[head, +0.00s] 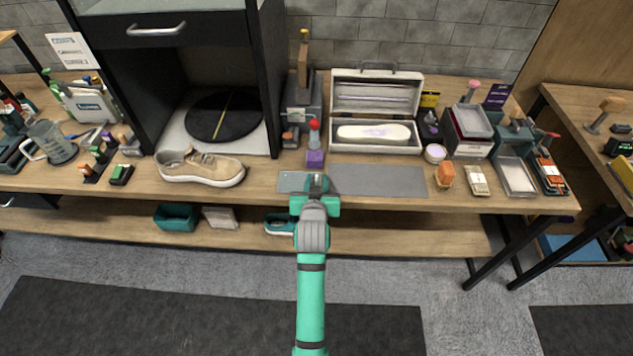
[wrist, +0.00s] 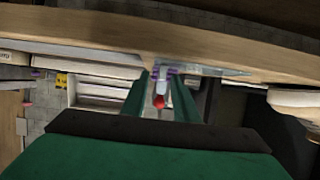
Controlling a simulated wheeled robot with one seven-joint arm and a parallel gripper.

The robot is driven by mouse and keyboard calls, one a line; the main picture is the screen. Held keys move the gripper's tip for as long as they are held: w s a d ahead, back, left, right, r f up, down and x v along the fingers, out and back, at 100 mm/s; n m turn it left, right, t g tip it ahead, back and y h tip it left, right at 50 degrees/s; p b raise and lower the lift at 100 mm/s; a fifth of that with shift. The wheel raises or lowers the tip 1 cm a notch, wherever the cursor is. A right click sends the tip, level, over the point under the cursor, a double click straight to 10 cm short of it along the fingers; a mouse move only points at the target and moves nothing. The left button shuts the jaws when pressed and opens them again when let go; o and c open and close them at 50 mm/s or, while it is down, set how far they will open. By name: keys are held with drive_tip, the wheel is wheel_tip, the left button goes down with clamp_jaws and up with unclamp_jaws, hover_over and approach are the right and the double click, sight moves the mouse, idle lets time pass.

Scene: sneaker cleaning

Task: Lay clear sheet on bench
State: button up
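A pale, see-through sheet (head: 290,182) shows at the left end of a flat grey mat (head: 385,181) near the bench's front edge. I cannot tell exactly where the sheet ends over the mat. In the wrist view, which is upside down, the sheet (wrist: 215,70) shows as a thin bluish strip beside the fingertips. My gripper (head: 316,184) is low over the front edge, at the sheet's right side, and covers part of it. In the wrist view the fingers (wrist: 164,75) stand apart, with a gap between them. Contact with the sheet cannot be made out.
A red-capped bottle (head: 314,132) and purple block (head: 315,159) stand just behind my gripper. A tan sneaker (head: 200,168) is to the left. An open white case (head: 376,100) stands behind the mat. An orange-topped brush (head: 445,174) is to the right.

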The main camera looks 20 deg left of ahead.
drive_tip(key=v, duration=1.2)
drive_tip(key=s+d+f+m+t+h, duration=0.1)
drive_tip(key=s+d+f, duration=0.4)
drive_tip(key=s, duration=0.2)
drive_tip(key=s+d+f+h, duration=0.1)
drive_tip(key=s+d+f, duration=0.3)
drive_tip(key=s+d, duration=0.3)
drive_tip(key=s+d+r+m+h, duration=0.1)
drive_tip(key=s+d, duration=0.1)
drive_tip(key=s, duration=0.8)
drive_tip(key=s+d+r+m+t, duration=0.1)
drive_tip(key=s+d+r, duration=0.1)
drive_tip(key=s, duration=0.8)
drive_tip(key=shift+s+d+r+h, duration=0.15)
drive_tip(key=shift+d+r+h, duration=0.1)
drive_tip(key=shift+r+h, duration=0.15)
